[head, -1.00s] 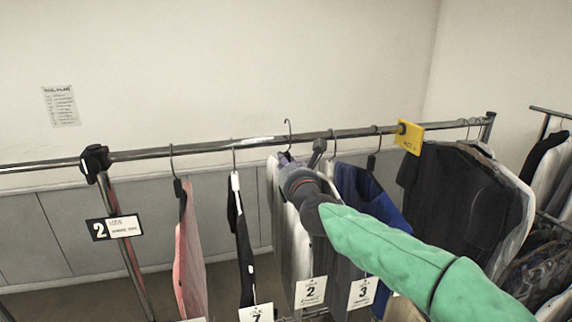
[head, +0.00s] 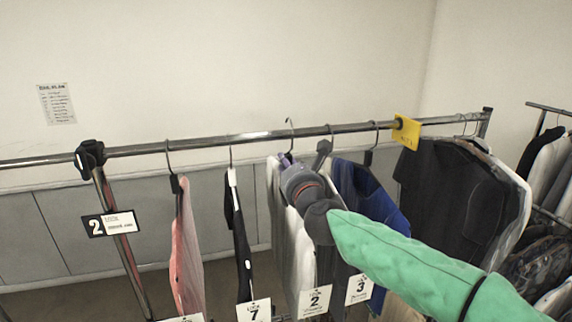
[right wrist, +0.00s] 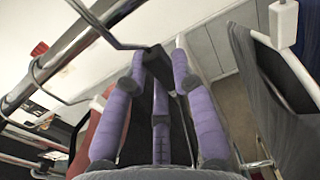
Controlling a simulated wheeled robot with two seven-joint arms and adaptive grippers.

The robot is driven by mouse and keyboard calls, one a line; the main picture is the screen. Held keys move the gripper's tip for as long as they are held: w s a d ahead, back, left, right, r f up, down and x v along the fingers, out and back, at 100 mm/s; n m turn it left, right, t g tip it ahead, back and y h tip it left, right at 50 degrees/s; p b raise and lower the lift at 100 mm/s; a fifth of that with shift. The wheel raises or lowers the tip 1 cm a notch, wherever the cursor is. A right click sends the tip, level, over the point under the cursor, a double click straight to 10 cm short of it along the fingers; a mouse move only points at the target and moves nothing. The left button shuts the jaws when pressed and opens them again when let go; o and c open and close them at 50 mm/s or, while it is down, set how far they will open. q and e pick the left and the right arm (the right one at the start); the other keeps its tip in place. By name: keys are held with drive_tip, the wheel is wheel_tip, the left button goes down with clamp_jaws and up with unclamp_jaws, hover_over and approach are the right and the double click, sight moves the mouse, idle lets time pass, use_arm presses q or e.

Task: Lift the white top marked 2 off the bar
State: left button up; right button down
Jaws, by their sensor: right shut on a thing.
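The white top (head: 303,255) with the tag marked 2 (head: 314,300) hangs from its hanger, between the dark garment marked 7 and the one marked 3. My right gripper (head: 287,160) reaches in from the right at the hanger's neck. In the right wrist view, its purple fingers (right wrist: 152,68) are shut on the dark neck of the hanger. The hanger's wire hook (head: 289,123) stands higher above the bar (head: 215,140) than the neighbouring hooks. I cannot tell whether it is clear of the bar. My left gripper is not in view.
A pink garment (head: 187,250) and the dark garment marked 7 (head: 240,240) hang to the left. A blue garment (head: 375,195) hangs close on the right, beyond it black tops (head: 450,190) and a yellow marker (head: 406,132). A second rack stands at far right.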

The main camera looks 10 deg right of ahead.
drive_tip(key=shift+s+d, duration=0.1)
drive_tip(key=shift+s, duration=1.95)
drive_tip(key=shift+w, duration=0.1)
